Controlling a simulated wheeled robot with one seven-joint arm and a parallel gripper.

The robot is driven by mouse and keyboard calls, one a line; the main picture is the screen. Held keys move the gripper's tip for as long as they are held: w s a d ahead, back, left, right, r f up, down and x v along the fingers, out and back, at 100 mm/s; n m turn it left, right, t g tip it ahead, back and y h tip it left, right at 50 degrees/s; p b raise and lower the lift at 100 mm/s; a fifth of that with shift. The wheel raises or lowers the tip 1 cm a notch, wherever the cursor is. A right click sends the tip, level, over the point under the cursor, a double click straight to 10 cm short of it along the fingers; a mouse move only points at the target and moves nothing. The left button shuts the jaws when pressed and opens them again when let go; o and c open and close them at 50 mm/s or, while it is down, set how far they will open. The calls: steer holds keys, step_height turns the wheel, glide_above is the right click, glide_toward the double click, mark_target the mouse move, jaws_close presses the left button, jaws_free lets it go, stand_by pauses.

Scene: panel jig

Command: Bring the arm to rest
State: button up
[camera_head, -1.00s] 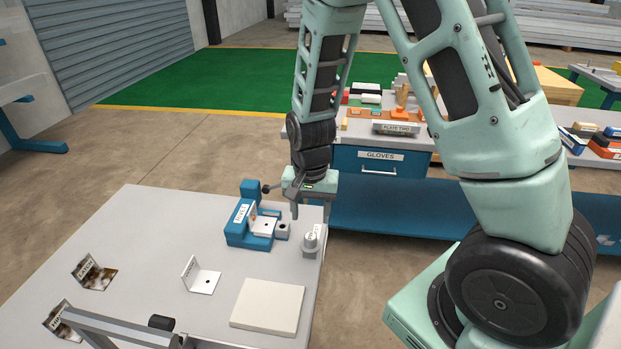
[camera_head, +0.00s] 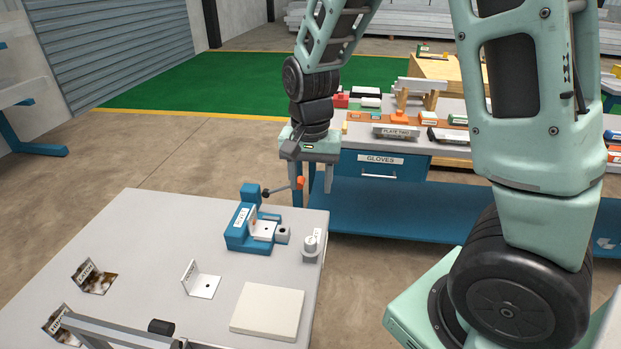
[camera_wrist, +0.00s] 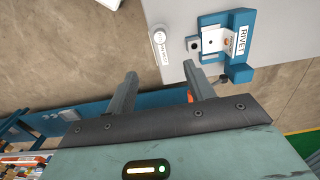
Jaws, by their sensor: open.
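My gripper (camera_head: 314,182) is in the air above the far right corner of the grey table, beside the blue jig (camera_head: 240,236). Its two fingers are apart with nothing between them; the wrist view (camera_wrist: 163,88) shows the same gap. The jig holds a light metal bracket (camera_head: 263,231) and has a lever with an orange knob (camera_head: 300,182) close to the fingers. From the head view I cannot tell whether the knob touches a finger. In the wrist view the jig (camera_wrist: 238,20), labelled RIVET, lies beyond the fingers.
The table (camera_head: 150,225) also bears a small grey cylinder (camera_head: 311,247), a loose bracket (camera_head: 204,284), a pale square slab (camera_head: 268,310) and a metal frame near the front. A blue bench with a GLOVES drawer (camera_head: 380,165) stands behind. Open floor lies left of the table.

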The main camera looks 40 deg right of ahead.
stand_by(0.5)
steer(key=s+a+r+n, duration=0.2)
steer(key=s+a+n, duration=0.6)
steer(key=s+a, duration=0.1)
steer(key=s+a+r+n, duration=0.2)
steer(key=s+a+n, duration=0.6)
steer(key=s, duration=0.3)
steer(key=shift+a+r+n+y, duration=0.15)
steer(key=shift+a+n+y, duration=0.2)
steer(key=shift+a, duration=0.25)
steer(key=shift+w, duration=0.1)
